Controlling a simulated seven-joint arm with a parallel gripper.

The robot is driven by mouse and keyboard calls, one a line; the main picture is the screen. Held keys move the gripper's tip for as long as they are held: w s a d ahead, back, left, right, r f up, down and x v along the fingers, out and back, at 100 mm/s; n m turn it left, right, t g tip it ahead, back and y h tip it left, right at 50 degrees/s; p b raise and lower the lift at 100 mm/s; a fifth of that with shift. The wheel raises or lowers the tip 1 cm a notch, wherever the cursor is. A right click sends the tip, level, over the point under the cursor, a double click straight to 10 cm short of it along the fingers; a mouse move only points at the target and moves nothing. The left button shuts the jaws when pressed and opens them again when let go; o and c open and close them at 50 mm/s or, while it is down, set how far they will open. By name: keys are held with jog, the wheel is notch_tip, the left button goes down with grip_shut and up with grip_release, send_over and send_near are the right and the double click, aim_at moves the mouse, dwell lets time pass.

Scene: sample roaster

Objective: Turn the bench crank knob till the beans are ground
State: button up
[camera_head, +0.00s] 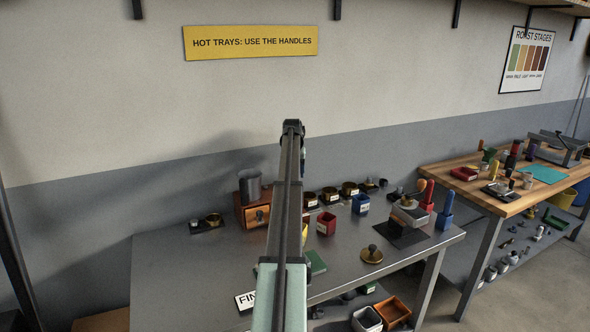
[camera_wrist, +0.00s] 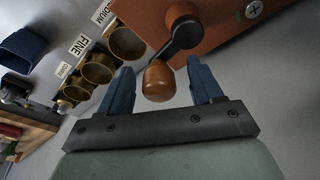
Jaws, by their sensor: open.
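The wooden crank knob (camera_wrist: 158,82) sits between my gripper's two blue fingers in the wrist view. My gripper (camera_wrist: 161,66) is open, with a visible gap on each side of the knob. A black crank arm (camera_wrist: 184,38) joins the knob to the orange-brown grinder body (camera_wrist: 230,22). In the head view the grinder (camera_head: 246,214) stands at the back of the metal bench, with a grey hopper (camera_head: 250,186) on top. My arm hides my gripper there. No beans are visible.
Several brass cups (camera_wrist: 126,43) stand beside the grinder, with label cards such as FINE (camera_wrist: 79,46). A red bin (camera_head: 326,223) and a blue bin (camera_head: 361,204) stand right of my arm. The metal bench (camera_head: 185,265) is clear at front left.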

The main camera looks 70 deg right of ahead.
jog(key=shift+r, duration=0.1)
jog(key=shift+d+v, duration=0.25)
jog(key=shift+v, duration=0.95)
jog(key=shift+d+v, duration=0.25)
jog(key=shift+v, duration=1)
jog(key=shift+d+v, duration=0.25)
jog(key=shift+v, duration=0.95)
jog(key=shift+w+r, duration=0.2)
jog(key=shift+r, duration=0.2)
